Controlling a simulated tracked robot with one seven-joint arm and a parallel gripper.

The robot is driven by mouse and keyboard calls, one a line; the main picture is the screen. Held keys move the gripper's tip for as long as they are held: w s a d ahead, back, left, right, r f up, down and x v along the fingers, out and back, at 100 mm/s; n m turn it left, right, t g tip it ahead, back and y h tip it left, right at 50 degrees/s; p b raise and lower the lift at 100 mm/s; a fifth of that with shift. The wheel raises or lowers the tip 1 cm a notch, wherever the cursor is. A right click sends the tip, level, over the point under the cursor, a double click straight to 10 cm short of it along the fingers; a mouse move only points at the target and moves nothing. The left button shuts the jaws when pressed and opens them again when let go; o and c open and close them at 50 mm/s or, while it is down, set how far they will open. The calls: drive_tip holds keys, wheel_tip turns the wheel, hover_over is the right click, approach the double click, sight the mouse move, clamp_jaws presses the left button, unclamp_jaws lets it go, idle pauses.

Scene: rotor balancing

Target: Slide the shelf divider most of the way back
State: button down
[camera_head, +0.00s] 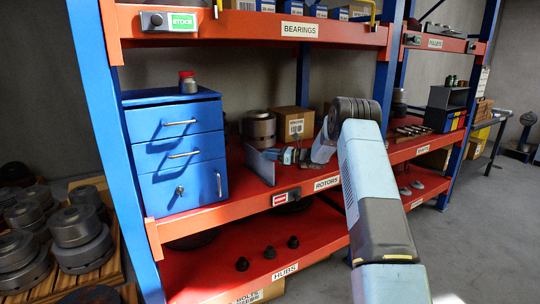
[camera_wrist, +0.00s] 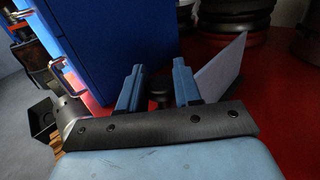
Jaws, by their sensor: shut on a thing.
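The shelf divider (camera_head: 261,167) is a thin grey upright panel on the red rotors shelf, to the right of the blue drawer cabinet. In the wrist view the divider (camera_wrist: 222,67) slants up to the right from behind one finger. My gripper (camera_head: 290,156) reaches in from the right at the divider. In the wrist view its two blue fingers (camera_wrist: 159,90) stand on either side of a small black knob (camera_wrist: 159,87), and it is shut on the divider there. The join between knob and panel is hidden behind the finger.
The blue drawer cabinet (camera_head: 172,151) stands close on the left. A metal rotor (camera_head: 259,129) and a cardboard box (camera_head: 292,122) stand behind the divider. The shelf's front edge carries a rotors label (camera_head: 326,183). Bare red shelf shows around the divider.

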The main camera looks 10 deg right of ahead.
drive_tip(key=s+a, duration=0.2)
drive_tip(key=a, duration=0.6)
drive_tip(key=shift+s, duration=0.25)
drive_tip(key=shift+r, duration=0.1)
drive_tip(key=c, duration=0.9)
unclamp_jaws()
drive_tip(key=shift+o, duration=0.2)
drive_tip(key=v, duration=1.3)
drive_tip(key=shift+d, duration=0.35)
drive_tip(key=shift+s, duration=0.2)
